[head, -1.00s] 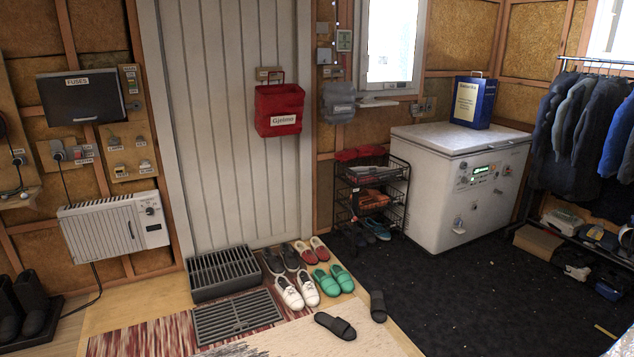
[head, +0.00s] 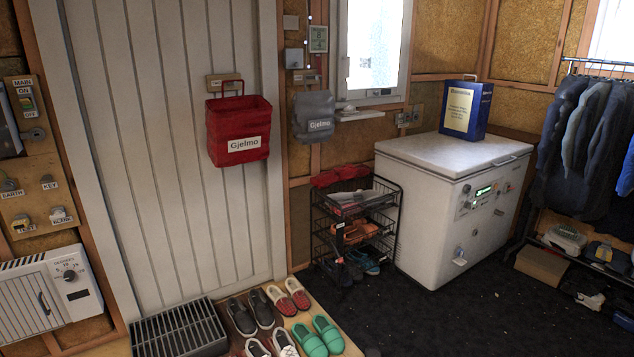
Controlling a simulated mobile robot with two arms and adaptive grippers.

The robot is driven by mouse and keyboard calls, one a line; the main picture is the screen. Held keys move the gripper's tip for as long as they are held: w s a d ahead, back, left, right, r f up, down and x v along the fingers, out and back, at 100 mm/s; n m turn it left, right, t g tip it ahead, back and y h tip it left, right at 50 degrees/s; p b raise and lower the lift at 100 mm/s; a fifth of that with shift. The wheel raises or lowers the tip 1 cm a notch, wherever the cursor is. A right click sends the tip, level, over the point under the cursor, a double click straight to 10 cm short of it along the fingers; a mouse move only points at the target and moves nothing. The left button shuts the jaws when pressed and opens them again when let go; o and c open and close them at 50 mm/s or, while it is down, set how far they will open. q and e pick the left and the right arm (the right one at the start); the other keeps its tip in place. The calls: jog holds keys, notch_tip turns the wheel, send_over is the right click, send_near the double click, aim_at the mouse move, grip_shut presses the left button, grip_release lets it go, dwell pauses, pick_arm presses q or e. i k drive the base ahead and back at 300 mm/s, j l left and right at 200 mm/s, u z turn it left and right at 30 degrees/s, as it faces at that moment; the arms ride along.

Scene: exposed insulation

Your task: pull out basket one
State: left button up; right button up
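A black wire rack (head: 398,221) with several stacked baskets stands between the door and the white chest freezer. Its top basket (head: 357,203) holds papers or magazines, with red items at its back edge. The middle basket (head: 361,236) holds orange-brown shoes. Blue and dark shoes (head: 362,262) lie at the bottom. All the baskets look pushed in. No label telling which is basket one is readable. Neither of my grippers is in view.
The white freezer (head: 437,215) stands close at the rack's right, a blue box (head: 466,108) on it. Several shoes (head: 277,320) and a black grate box (head: 180,331) lie before the door. Dark floor (head: 440,320) in front of the rack is mostly clear. A clothes rail (head: 600,66) stands right.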

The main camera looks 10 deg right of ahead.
aim_at(386, 256)
jog(key=i+l+z, duration=0.2)
jog(key=i+z, duration=0.25)
jog(key=i+l+z, duration=0.1)
jog(key=i+z, duration=0.15)
jog(key=z, duration=0.15)
jog(key=i+z, duration=0.45)
jog(key=i+j+z, duration=0.15)
jog(key=z, duration=0.3)
jog(key=i, duration=0.1)
